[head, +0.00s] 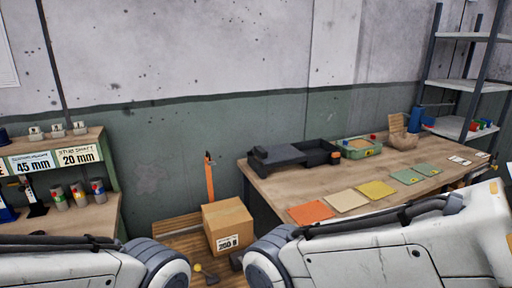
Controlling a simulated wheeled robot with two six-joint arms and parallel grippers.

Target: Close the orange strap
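An orange strap-like strip (210,182) stands upright against the green lower wall, behind a cardboard box. Its top end has a small dark part, and its lower end is hidden behind the box. I cannot tell from here whether it is a strap that is open or closed. White links of my two arms cross the bottom of the head view, one at the left and one at the right. Neither gripper shows in this view.
The cardboard box (228,223) sits on a wooden slatted floor piece (180,228). A workbench (290,190) at right holds a black tray (285,157), a green bin (360,149) and coloured sheets. A labelled shelf (105,152) stands left, a metal rack (470,86) far right.

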